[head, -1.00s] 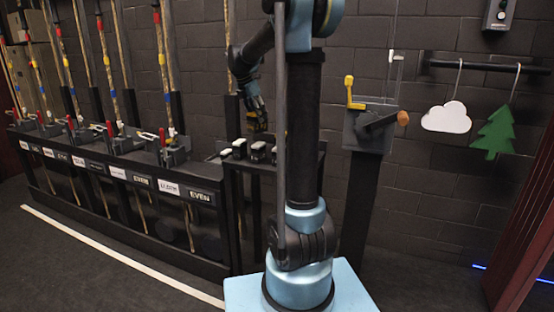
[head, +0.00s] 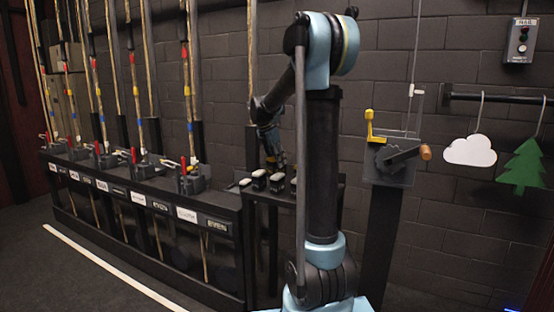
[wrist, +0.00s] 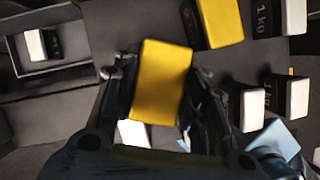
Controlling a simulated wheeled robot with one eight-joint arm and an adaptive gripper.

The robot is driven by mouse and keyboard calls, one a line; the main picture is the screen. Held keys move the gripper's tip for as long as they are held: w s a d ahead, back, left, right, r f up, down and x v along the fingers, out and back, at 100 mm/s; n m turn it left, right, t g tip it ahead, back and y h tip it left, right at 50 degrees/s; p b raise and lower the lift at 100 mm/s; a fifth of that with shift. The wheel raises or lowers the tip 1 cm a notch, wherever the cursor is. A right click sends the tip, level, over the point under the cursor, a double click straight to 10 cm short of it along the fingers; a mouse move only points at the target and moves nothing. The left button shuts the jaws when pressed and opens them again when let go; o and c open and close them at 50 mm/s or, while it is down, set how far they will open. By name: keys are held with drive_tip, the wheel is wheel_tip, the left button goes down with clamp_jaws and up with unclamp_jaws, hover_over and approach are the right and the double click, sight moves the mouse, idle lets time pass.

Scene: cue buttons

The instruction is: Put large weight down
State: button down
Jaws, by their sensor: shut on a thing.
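In the wrist view a yellow-topped weight (wrist: 161,82) sits between the two fingers of my gripper (wrist: 158,95), which is shut on it. I take it to be the large weight. Its lower sides are hidden by the fingers. In the head view my gripper (head: 274,158) points down just above the small black shelf with weights, close to the right-hand ones. The held weight is hard to make out there, and I cannot tell whether it touches the shelf.
A second yellow weight (wrist: 220,20) and several white-topped weights (wrist: 252,108) marked 1 kg stand close by. A white weight (wrist: 36,45) sits in a recess at the left. A crank box (head: 390,165) stands right of my arm; rope levers (head: 192,180) line the left.

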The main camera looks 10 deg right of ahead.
sight(277, 167)
drive_tip(key=shift+f, duration=1.95)
drive_tip(key=c, duration=1)
unclamp_jaws()
drive_tip(key=shift+o, duration=0.2)
